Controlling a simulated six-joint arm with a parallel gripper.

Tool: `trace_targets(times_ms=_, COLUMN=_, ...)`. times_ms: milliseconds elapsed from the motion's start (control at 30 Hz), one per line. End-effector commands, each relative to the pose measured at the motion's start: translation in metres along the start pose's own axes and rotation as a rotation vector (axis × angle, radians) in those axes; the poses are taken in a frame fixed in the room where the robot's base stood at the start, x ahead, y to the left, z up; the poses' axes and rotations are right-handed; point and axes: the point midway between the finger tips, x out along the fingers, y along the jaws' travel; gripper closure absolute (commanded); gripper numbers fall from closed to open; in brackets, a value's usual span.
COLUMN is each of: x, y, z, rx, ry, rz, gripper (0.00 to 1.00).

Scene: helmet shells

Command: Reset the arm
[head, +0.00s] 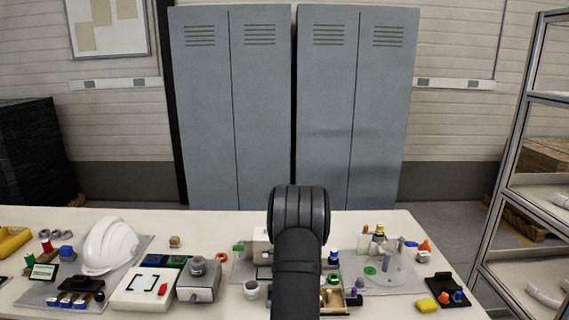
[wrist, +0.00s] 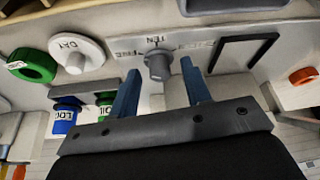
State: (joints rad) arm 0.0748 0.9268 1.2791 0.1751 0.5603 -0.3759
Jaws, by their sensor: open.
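In the wrist view my gripper (wrist: 160,70) has its two blue fingers spread apart with nothing between them. A grey knob (wrist: 158,65) on a pale panel (wrist: 215,62) shows just beyond the gap between the fingertips. I cannot tell how far it is from them. The panel carries lettering that includes "TEN". In the head view my dark arm stands in the middle of the picture over the table, and it hides my gripper and part of what lies behind it.
A white table (head: 200,222) is crowded around my arm. A white helmet shell (head: 110,245) and a grey box with a knob (head: 199,280) are on the left. A clear disc-like fixture (head: 390,272) and a black tray (head: 447,291) are on the right. Grey lockers (head: 235,110) stand behind.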

Motion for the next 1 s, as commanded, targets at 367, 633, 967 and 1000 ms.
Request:
trace_targets(times_ms=367, x=0.0001, y=-0.0021, z=-0.0003, rx=0.160, ry=0.000, rz=0.066, gripper=0.56)
trace_targets(times_ms=633, x=0.0002, y=-0.0024, z=-0.0004, rx=0.268, ry=0.000, rz=0.112, gripper=0.56)
trace_targets(times_ms=967, x=0.0003, y=-0.0030, z=-0.0005, rx=0.340, ry=0.000, rz=0.141, gripper=0.56)
trace_targets(times_ms=1000, x=0.0003, y=-0.0030, z=-0.0005, rx=0.342, ry=0.000, rz=0.142, gripper=0.56)
